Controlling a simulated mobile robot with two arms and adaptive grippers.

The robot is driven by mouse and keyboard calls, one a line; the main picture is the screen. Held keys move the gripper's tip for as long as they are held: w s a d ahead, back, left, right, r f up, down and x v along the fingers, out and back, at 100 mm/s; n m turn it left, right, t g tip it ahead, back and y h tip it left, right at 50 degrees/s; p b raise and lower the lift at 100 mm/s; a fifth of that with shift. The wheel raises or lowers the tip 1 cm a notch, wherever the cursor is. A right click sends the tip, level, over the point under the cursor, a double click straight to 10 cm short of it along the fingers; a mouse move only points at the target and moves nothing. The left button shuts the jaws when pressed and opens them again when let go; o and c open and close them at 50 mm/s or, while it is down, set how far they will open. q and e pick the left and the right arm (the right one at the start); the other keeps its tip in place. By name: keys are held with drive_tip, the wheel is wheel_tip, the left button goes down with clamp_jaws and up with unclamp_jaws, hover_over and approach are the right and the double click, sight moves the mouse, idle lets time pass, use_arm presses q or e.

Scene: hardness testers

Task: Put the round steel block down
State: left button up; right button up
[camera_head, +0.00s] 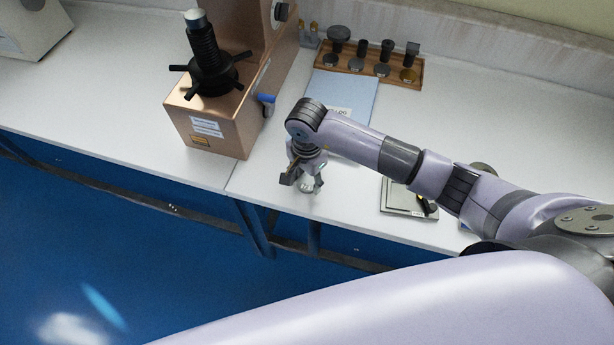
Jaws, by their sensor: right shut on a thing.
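My right gripper (302,181) points down over the front part of the white bench, a little right of the copper-coloured hardness tester. It is shut on the round steel block (308,187), a small shiny piece that shows between and below the fingers. The fingers hide part of the block, and I cannot tell whether it touches the bench top (265,197). My left gripper is not in view.
The copper-coloured tester (218,138) with a black spindle stands on the left. A wooden rack (345,64) of anvils is at the back. A blue sheet (352,92) lies behind my gripper. A flat case (397,198) lies to the right, partly under my arm.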

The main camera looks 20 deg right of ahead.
sight(307, 182)
drive_tip(key=o, duration=1.1)
drive_tip(key=shift+f, duration=0.15)
drive_tip(key=o, duration=0.5)
drive_tip(key=shift+c, duration=0.2)
drive_tip(key=shift+r, duration=0.65)
wheel_tip(307, 182, up, 11)
drive_tip(key=b, duration=0.2)
drive_tip(key=shift+s, duration=0.1)
